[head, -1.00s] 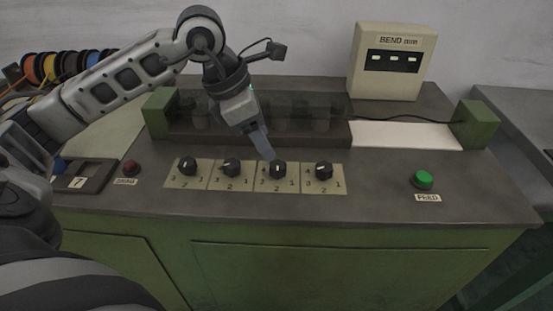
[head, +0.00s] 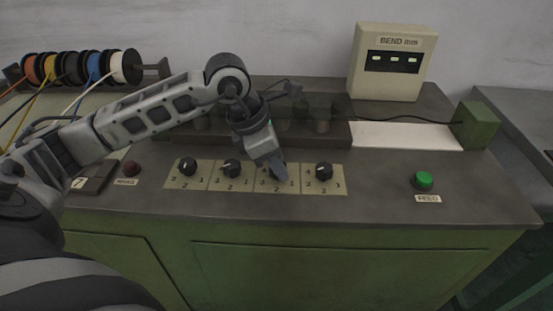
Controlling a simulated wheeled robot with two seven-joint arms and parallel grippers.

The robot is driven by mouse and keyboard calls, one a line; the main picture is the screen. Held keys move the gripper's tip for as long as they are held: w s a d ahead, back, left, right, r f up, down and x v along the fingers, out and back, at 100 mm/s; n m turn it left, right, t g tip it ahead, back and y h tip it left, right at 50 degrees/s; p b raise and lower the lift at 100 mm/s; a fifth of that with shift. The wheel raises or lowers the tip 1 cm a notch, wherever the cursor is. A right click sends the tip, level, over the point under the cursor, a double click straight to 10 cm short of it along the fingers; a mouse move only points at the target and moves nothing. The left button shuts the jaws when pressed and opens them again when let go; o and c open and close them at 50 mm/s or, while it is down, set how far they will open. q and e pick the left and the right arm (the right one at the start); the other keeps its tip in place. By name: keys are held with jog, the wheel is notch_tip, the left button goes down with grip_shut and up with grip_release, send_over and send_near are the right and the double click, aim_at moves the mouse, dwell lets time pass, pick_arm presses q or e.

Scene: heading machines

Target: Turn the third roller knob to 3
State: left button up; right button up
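Four black roller knobs sit in a row on pale numbered plates on the machine's top. The first knob (head: 187,166), second knob (head: 232,168) and fourth knob (head: 324,171) show plainly. The third knob is hidden behind my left gripper (head: 279,173), whose fingers point down over the third plate (head: 277,187). I cannot tell whether the fingers are around the knob or shut on it. Part of the third plate's numbers shows below the fingers. My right gripper is not in view.
A BEND mm display box (head: 394,62) stands at the back. Coloured wire spools (head: 80,68) are at the back left. A dark roller block (head: 335,134) lies behind the knobs.

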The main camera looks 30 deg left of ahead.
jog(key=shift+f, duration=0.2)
pick_arm(q)
jog(key=shift+m+h+b, duration=0.3)
jog(key=shift+m+b, duration=0.25)
jog(key=shift+m, duration=0.15)
jog(key=m+g+b, duration=0.1)
jog(key=m, duration=0.1)
jog(key=shift+w+m, duration=0.1)
jog(key=shift+m, duration=0.2)
jog(key=shift+m+g+h+b, duration=0.4)
jog(key=shift+m+b, duration=0.05)
jog(key=shift+m, duration=0.35)
jog(key=m+g+b, duration=0.1)
jog(key=m, duration=0.3)
jog(key=shift+g, duration=0.3)
jog(key=shift+m+g+b, duration=0.3)
jog(key=shift+m+b, duration=0.15)
jog(key=shift+m, duration=0.45)
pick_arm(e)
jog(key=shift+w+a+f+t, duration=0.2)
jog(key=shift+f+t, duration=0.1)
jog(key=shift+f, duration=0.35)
pick_arm(q)
jog(key=shift+r+m, duration=0.1)
jog(key=shift+m, duration=0.2)
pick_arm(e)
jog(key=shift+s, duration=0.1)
